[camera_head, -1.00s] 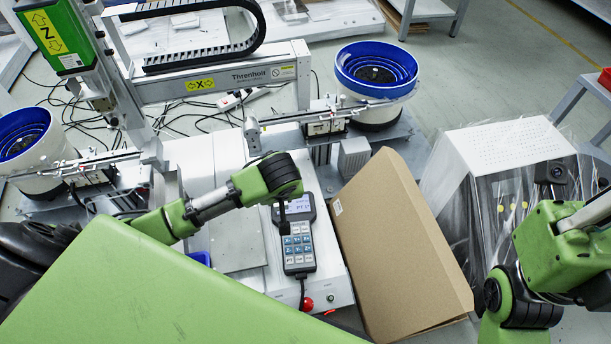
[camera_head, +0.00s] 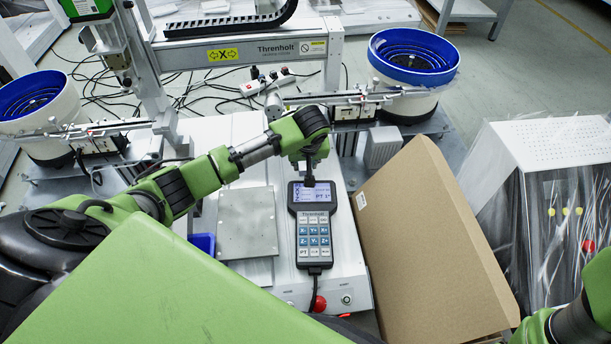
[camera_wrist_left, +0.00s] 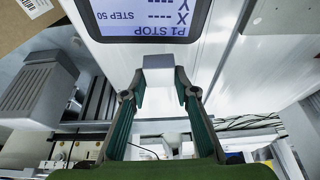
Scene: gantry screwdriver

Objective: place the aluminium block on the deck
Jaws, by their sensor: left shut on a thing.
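My left gripper (camera_head: 309,182) comes in from the left and points down over the top of the handheld pendant (camera_head: 312,235) in the head view. In the left wrist view its two fingers (camera_wrist_left: 158,92) are shut on a small light grey block (camera_wrist_left: 158,70), which I take as the aluminium block. The gripper hides the block in the head view. The white machine deck (camera_head: 226,132) lies behind and to the left of the pendant. A flat grey plate (camera_head: 247,222) lies on it, left of the pendant. My right gripper is out of view.
A cardboard box (camera_head: 430,240) leans right of the pendant. Blue bowl feeders stand at the left (camera_head: 32,100) and right (camera_head: 412,65). The gantry beam (camera_head: 250,50) crosses behind. A blue bin (camera_head: 203,243) sits left of the plate. A plastic-wrapped cabinet (camera_head: 545,200) stands far right.

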